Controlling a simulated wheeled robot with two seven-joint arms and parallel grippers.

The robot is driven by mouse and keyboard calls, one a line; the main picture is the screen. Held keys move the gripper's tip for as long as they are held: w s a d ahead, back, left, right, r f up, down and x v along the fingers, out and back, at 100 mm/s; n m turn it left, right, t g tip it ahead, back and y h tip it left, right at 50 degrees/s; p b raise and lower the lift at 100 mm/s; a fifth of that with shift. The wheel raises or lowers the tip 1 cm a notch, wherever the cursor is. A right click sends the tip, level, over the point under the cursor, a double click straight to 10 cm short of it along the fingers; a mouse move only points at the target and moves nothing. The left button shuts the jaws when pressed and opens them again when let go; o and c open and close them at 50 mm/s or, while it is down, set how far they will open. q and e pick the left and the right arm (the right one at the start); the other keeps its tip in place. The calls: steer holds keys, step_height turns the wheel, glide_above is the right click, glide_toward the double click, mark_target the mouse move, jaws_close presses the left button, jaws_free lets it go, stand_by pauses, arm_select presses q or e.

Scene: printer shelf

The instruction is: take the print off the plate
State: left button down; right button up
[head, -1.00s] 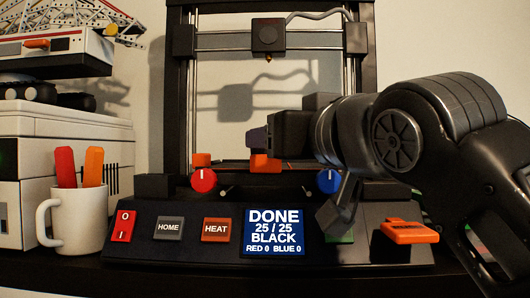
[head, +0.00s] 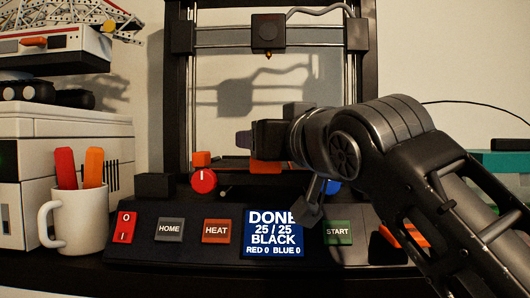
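The printer (head: 183,100) stands in the middle with its dark plate (head: 232,163) low inside the frame. My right arm comes in from the right, and its gripper (head: 245,140) is above the plate, pointing left. A small dark purplish piece shows at the gripper's tip; I cannot tell whether it is a fingertip or something held. The gap between the fingers is hidden. I cannot make out a separate print on the plate, part of which is behind the gripper. The screen (head: 273,233) reads DONE, 25 / 25, BLACK. My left gripper is not in view.
An orange part (head: 265,167) sits at the plate's front, below my gripper. A white mug (head: 80,220) stands left. An orange tool (head: 400,236) lies right, partly covered.

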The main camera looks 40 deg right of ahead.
steer(key=c, duration=1.4)
